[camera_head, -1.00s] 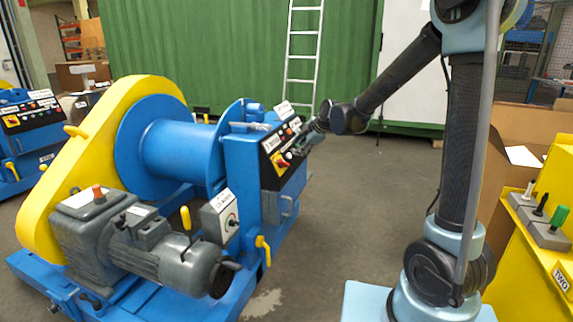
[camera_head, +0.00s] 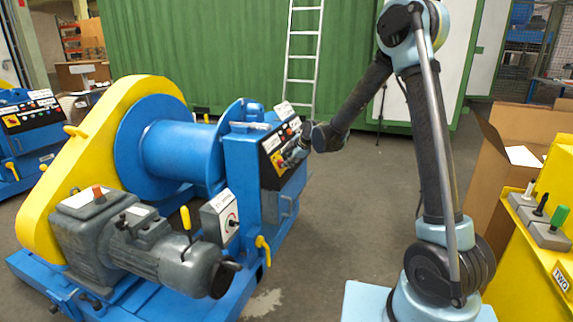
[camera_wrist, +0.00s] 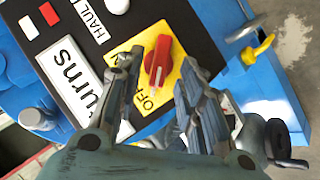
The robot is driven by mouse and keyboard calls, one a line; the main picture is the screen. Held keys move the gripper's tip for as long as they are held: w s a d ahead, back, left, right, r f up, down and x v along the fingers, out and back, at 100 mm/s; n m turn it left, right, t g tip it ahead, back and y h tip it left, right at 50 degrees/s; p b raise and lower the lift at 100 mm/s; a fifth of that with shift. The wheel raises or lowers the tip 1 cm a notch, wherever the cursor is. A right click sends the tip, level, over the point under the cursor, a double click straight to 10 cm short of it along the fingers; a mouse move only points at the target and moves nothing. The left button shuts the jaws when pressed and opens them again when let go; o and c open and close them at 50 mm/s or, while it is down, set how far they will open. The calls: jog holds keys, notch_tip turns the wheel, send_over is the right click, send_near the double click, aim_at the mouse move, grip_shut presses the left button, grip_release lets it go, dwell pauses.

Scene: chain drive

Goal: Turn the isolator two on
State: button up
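The isolator is a red rotary knob (camera_wrist: 158,60) on a yellow plate (camera_wrist: 146,40) on a black panel. Its pale pointer end faces the printed word OFF. No number is readable on it. My gripper (camera_wrist: 156,75) is open, with one finger on each side of the knob; I cannot tell whether they touch it. In the head view my gripper (camera_head: 293,156) is at the sloped control panel (camera_head: 270,143) of the blue winch and mostly hides the knob there.
A white label reading "urns" (camera_wrist: 68,75) and a HAUL label (camera_wrist: 91,20) lie beside the isolator. A yellow stand marked TWO (camera_head: 561,277) is at right. The floor between is clear.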

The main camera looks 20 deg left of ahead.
jog(key=shift+x, duration=1.45)
grip_shut()
